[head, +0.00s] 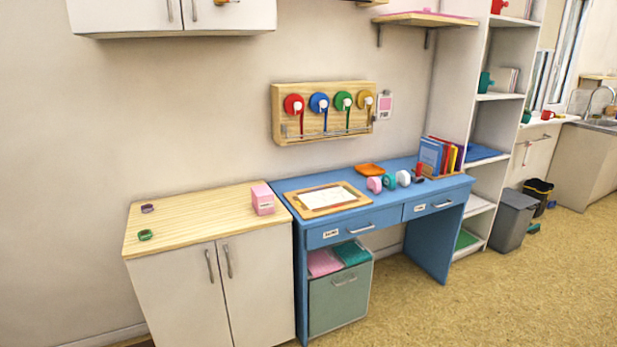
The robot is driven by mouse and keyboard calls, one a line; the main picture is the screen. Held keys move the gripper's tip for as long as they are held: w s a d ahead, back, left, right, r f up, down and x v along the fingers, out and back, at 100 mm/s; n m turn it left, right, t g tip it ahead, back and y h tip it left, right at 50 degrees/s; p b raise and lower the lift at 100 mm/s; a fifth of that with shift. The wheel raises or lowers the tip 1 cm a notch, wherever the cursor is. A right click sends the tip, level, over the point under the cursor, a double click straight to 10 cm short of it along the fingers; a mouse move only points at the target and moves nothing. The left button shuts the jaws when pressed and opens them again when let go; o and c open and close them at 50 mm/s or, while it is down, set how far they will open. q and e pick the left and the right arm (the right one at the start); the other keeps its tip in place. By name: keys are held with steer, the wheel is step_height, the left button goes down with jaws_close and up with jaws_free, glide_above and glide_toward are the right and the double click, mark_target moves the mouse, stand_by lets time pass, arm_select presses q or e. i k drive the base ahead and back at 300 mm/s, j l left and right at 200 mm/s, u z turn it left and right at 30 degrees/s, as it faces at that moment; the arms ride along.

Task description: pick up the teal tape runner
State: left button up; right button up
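A small rounded teal item (389,182), which looks like the teal tape runner, stands on the blue desk (345,218), right of the middle of the desktop. A pink item (374,185) of similar shape is close on its left, and a white one (403,178) is close on its right. It is too small to make out its details. Neither of my grippers is in the head view.
A wooden board with paper (293,200) lies left on the desk. An orange tray (369,169) lies behind the small items, and books (440,156) stand at right. A wooden-topped cabinet (205,224) adjoins the desk. Floor in front is clear (500,290).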

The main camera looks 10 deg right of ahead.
mark_target(388, 181)
steer(key=i+l+z, duration=0.1)
steer(key=i+z, duration=0.15)
steer(key=z, duration=0.15)
steer(key=i+z, duration=0.5)
steer(key=z, duration=0.25)
steer(key=i+l, duration=0.1)
steer(key=i, duration=0.5)
steer(key=i+l+z, duration=0.15)
steer(key=i, duration=0.4)
